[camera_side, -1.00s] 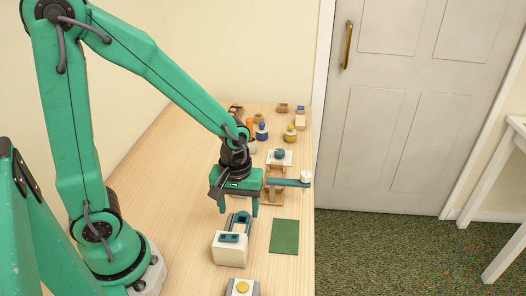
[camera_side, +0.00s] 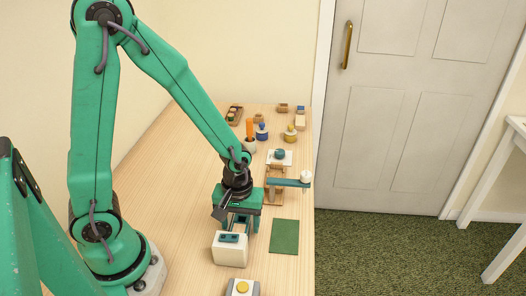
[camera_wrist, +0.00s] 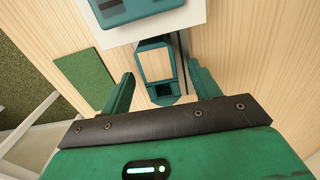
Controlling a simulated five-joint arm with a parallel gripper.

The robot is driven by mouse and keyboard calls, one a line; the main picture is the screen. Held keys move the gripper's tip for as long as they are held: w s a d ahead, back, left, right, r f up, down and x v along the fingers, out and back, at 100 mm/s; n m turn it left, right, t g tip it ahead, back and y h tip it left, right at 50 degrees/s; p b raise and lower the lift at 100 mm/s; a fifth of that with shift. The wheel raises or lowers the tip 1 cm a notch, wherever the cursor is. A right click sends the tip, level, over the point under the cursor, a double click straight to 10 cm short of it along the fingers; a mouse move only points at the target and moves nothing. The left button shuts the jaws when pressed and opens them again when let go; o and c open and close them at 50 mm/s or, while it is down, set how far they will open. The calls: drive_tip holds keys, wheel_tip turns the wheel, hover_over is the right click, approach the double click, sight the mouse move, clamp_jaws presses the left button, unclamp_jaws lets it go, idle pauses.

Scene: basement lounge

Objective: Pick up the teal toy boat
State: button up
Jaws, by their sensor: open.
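The teal toy boat (camera_wrist: 155,63), with a pale wooden panel and a small square opening at its near end, lies on the wooden table between my fingers in the wrist view. In the side view, the boat (camera_side: 239,220) is mostly hidden behind my gripper and a white box. My gripper (camera_wrist: 164,86) is open and empty, with one finger on each side of the boat and gaps showing on both sides. In the side view my gripper (camera_side: 240,227) points down, low over the table; whether its fingertips reach the table is unclear.
The white box (camera_side: 229,254) with a teal top stands just in front of the boat. A green mat (camera_side: 284,237) lies to the right. A wooden stand with a teal bar (camera_side: 289,183) is close behind my gripper. Several small items stand farther back.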

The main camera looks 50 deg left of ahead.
sight(240, 224)
idle(0.5)
drive_tip(key=c, duration=1.1)
drive_tip(key=shift+r, duration=5)
